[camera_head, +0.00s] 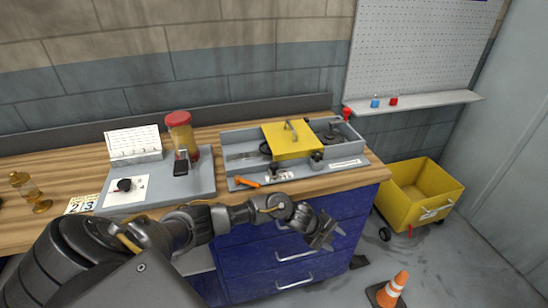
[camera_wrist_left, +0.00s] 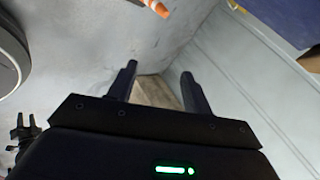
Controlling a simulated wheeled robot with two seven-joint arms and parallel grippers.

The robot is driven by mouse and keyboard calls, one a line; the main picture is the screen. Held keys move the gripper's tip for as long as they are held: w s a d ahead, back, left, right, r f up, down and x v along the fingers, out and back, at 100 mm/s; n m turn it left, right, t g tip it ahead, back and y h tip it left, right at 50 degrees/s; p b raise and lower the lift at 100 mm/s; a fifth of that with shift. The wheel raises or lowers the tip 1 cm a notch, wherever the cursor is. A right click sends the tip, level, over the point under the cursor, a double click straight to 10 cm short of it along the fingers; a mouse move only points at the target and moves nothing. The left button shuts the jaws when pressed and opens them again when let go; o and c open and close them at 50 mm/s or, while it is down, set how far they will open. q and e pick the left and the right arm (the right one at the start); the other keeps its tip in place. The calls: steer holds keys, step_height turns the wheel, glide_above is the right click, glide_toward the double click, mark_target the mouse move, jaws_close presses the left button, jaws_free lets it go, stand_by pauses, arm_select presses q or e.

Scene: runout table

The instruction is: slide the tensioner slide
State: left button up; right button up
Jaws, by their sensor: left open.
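A grey fixture (camera_head: 243,136) lies on the bench in the head view. It carries a yellow block (camera_head: 287,146) with a grey handle, a dark round part (camera_head: 331,134) and a small dark knob (camera_head: 317,157). I cannot tell for sure which part is the tensioner slide. My left gripper (camera_head: 325,237) is open and empty, in front of the blue drawers and below the bench top, apart from the fixture. Its two fingers also show in the left wrist view (camera_wrist_left: 157,74). A small dark pronged shape at the left of that view may be my right gripper; its jaws are unclear.
An orange-handled tool (camera_head: 247,182) lies at the fixture's front edge. A grey board (camera_head: 203,179) with a red-lidded jar (camera_head: 181,131) stands to the left. A yellow bin (camera_head: 424,186) and a traffic cone (camera_head: 395,288) stand on the floor at right.

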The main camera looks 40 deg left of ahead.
arm_select(q)
step_height(320, 180, up, 8)
steer(key=w+a+m, duration=0.1)
steer(key=a+m, duration=0.1)
steer(key=m, duration=0.2)
step_height(320, 180, up, 21)
steer(key=m+g+y+p, duration=0.2)
steer(key=m+y, duration=0.5)
steer(key=m, duration=0.1)
glide_above(273, 165)
steer(key=s, duration=0.4)
steer(key=x, duration=0.3)
steer(key=b+x, duration=0.1)
steer(key=x, duration=0.2)
steer(key=d+b+x, duration=0.1)
steer(key=x, duration=0.2)
steer(key=shift+w+d, duration=0.1)
steer(key=shift+w+f, duration=0.15)
steer(key=shift+f, duration=0.3)
arm_select(e)
steer(key=shift+s+d+r, duration=0.1)
steer(key=shift+s, duration=0.25)
arm_select(q)
jaws_close()
